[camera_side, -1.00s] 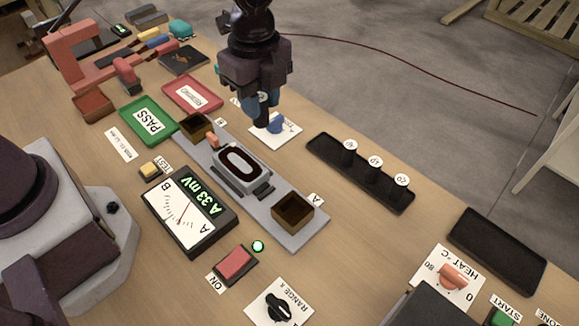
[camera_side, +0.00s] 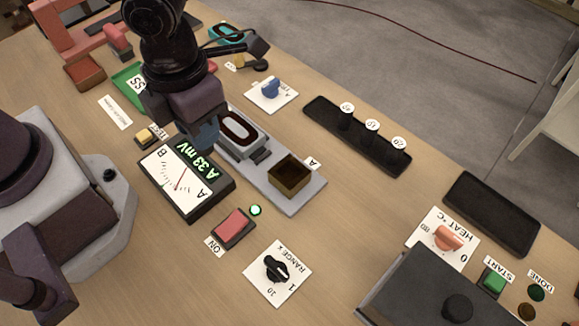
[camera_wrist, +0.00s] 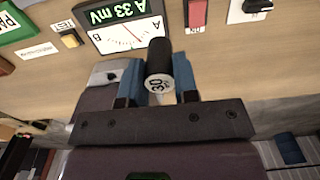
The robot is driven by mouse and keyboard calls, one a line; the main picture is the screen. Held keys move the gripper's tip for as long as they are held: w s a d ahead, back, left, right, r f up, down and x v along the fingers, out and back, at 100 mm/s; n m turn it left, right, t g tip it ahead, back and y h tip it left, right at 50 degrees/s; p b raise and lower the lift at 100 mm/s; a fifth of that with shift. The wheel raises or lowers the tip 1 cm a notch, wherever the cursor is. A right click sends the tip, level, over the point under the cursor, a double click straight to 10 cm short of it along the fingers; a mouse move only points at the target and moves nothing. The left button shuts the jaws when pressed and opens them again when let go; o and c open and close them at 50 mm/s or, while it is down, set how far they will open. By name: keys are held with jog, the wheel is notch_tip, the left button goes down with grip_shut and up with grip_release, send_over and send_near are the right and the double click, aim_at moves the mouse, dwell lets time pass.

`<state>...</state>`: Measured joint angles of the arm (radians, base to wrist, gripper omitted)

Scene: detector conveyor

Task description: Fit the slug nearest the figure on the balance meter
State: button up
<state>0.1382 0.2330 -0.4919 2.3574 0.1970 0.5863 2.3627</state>
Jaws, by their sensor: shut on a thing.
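The balance meter (camera_side: 185,182) has a dial marked A and B and a green readout of "A 33 mV"; it also shows in the wrist view (camera_wrist: 122,30). My gripper (camera_side: 205,135) is above the far end of the grey balance plate, behind the meter. In the wrist view my gripper (camera_wrist: 156,82) is shut on a dark slug (camera_wrist: 157,55) with a white cap that seems to read 30. Three capped slugs stand in the black rack (camera_side: 322,110); one cap (camera_side: 399,142) reads 20. The open cup at A (camera_side: 290,172) looks empty. The B end is hidden behind my gripper.
A red ON button (camera_side: 233,225) and lit green lamp (camera_side: 255,210) are in front of the plate. A range knob (camera_side: 276,268), blue knob (camera_side: 270,89) and heat knob (camera_side: 448,237) stand around it. An empty black tray (camera_side: 490,213) lies at the right.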

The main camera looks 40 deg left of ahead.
jog(key=w+d+f, duration=0.2)
jog(key=w+f, duration=0.1)
jog(key=w+d+f, duration=0.2)
jog(key=w+f, duration=0.1)
jog(key=w+d+f, duration=0.3)
jog(key=w, duration=0.1)
jog(key=shift+w+f, duration=0.15)
jog(key=shift+f, duration=1.5)
jog(key=shift+f, duration=0.2)
jog(key=o, duration=1)
jog(key=shift+c, duration=0.2)
jog(key=shift+r, duration=0.15)
